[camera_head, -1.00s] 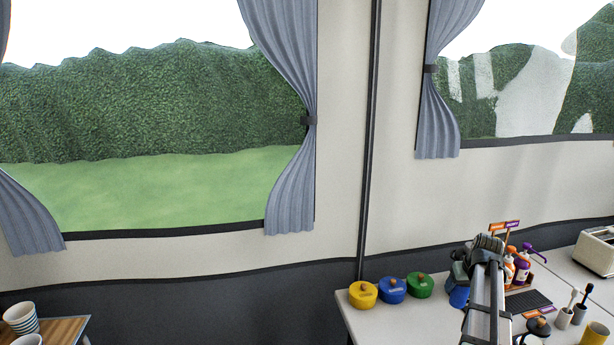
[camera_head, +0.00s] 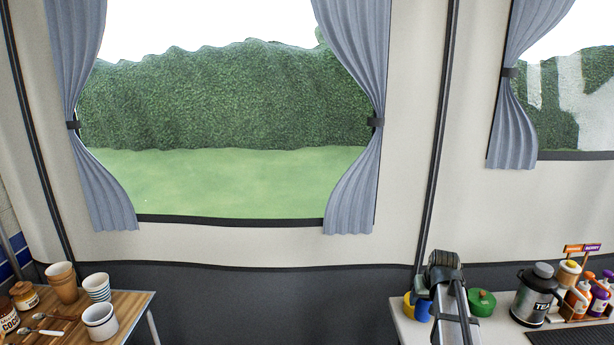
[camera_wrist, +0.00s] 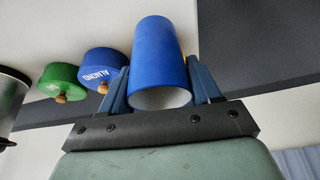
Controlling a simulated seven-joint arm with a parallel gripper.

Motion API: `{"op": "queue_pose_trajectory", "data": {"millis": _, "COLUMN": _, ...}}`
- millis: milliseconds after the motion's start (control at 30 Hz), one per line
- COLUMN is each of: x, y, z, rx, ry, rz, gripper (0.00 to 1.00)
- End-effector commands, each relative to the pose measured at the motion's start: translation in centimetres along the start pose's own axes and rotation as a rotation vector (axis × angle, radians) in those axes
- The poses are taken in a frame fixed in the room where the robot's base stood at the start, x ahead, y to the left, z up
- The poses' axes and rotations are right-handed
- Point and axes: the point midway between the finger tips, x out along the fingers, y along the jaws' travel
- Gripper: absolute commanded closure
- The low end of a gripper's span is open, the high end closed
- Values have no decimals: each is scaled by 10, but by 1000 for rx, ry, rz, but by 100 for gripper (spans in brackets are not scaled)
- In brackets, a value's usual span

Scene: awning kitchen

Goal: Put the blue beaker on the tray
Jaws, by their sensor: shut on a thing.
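The blue beaker (camera_wrist: 160,55) is held between the two fingers of my gripper (camera_wrist: 158,70) in the wrist view. In the head view my gripper (camera_head: 440,272) is above the left part of the right-hand counter, and the arm mostly hides the beaker. A tray cannot be told for certain. A striped wooden surface (camera_head: 66,322) that carries cups shows at the lower left.
On the wooden surface stand brown cups (camera_head: 62,283), a blue-striped cup (camera_head: 97,287), a white cup (camera_head: 100,320) and jars. On the right counter are a green lidded pot (camera_head: 482,302), a tea flask (camera_head: 535,297) and sauce bottles (camera_head: 580,297). A blue pot (camera_wrist: 100,66) shows in the wrist view.

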Motion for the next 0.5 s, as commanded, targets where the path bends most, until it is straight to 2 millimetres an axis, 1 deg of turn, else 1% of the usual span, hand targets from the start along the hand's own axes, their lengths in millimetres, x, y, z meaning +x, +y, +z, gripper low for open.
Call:
{"op": "queue_pose_trajectory", "data": {"millis": 33, "x": 1, "y": -13, "z": 1, "rx": -9, "ry": 0, "rz": -3, "gripper": 69}}
{"op": "queue_pose_trajectory", "data": {"millis": 267, "x": 5, "y": -66, "z": 4, "rx": -35, "ry": 0, "rz": -15, "gripper": 69}}
{"op": "queue_pose_trajectory", "data": {"millis": 500, "x": 7, "y": -129, "z": 12, "rx": -69, "ry": 1, "rz": -28, "gripper": 69}}
